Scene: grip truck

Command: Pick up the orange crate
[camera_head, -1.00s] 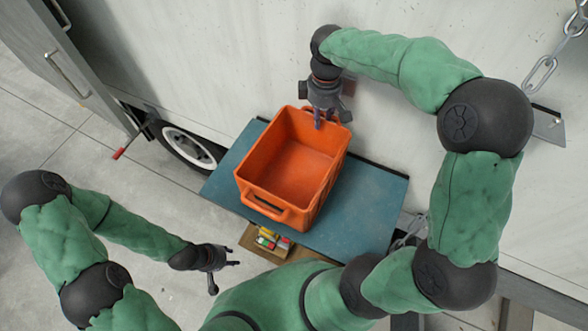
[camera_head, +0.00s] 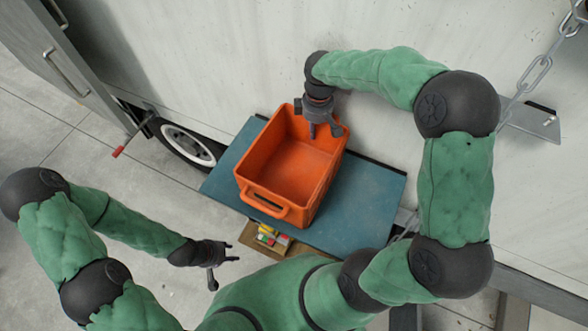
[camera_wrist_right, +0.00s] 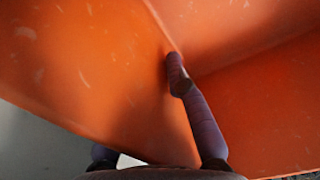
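The orange crate (camera_head: 262,165) stands upright and empty on a blue-green platform (camera_head: 360,205). Its near handle opening faces me. My right gripper (camera_head: 323,130) is at the crate's far right end, pointing down, with its fingers spread apart. In the right wrist view, one finger lies against the inside of the crate (camera_wrist_right: 110,70) near a corner. Another finger base is partly hidden at the lower left, beside the wall's edge. I see no firm grip on the wall. My left gripper (camera_head: 224,266) is open and empty, left of and nearer than the crate, apart from it.
A pale truck side wall (camera_head: 210,55) rises just behind the platform. A wheel (camera_head: 190,145) is to the left. A chain (camera_head: 535,75) hangs at the upper right. Small colourful items (camera_head: 270,237) sit on a brown board below the platform's near edge. Floor at left is clear.

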